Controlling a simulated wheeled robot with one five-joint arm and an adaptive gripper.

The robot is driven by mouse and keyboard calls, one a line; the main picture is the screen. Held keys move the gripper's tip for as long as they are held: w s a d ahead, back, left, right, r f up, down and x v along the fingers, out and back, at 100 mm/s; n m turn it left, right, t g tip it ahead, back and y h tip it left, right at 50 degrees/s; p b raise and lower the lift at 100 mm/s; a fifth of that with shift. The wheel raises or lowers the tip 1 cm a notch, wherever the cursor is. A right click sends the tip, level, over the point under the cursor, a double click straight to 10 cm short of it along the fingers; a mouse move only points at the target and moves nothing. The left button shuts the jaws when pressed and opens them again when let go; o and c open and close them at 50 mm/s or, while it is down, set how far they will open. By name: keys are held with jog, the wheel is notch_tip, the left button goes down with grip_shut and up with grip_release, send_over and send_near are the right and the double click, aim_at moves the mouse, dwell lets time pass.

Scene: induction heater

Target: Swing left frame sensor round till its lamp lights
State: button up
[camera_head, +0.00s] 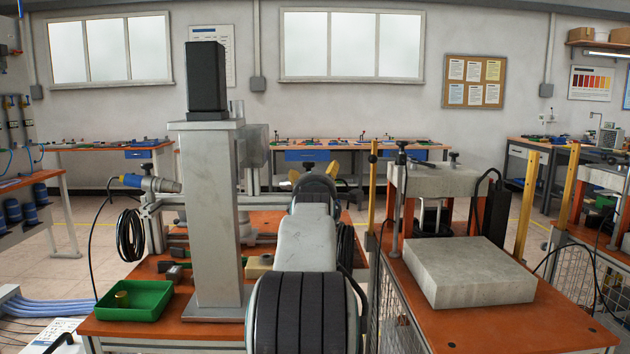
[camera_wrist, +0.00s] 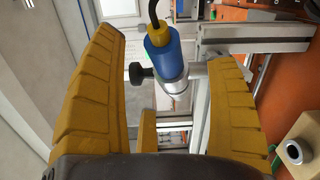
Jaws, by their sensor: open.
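The left frame sensor (camera_head: 134,181) is a blue and silver cylinder with a black clamp knob, held on a metal frame at the left in the head view. A dark cable hangs from its left end. In the wrist view a blue sensor (camera_wrist: 160,52) with a yellow cable end and black knob (camera_wrist: 141,73) appears between the fingers, ahead of them, with no clear contact. My gripper (camera_wrist: 165,50) is open and empty; its yellow fingers also show beyond my arm in the head view (camera_head: 314,172). I cannot make out a lit lamp.
A tall grey column (camera_head: 212,215) with a black box on top stands right of the sensor. A green bin (camera_head: 135,301) sits on the orange bench's front left. A coiled cable (camera_head: 130,235) hangs by the frame. A pale block (camera_head: 468,272) lies on the right bench.

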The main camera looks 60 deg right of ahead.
jog(key=shift+p+x, duration=0.3)
jog(key=shift+x, duration=1.5)
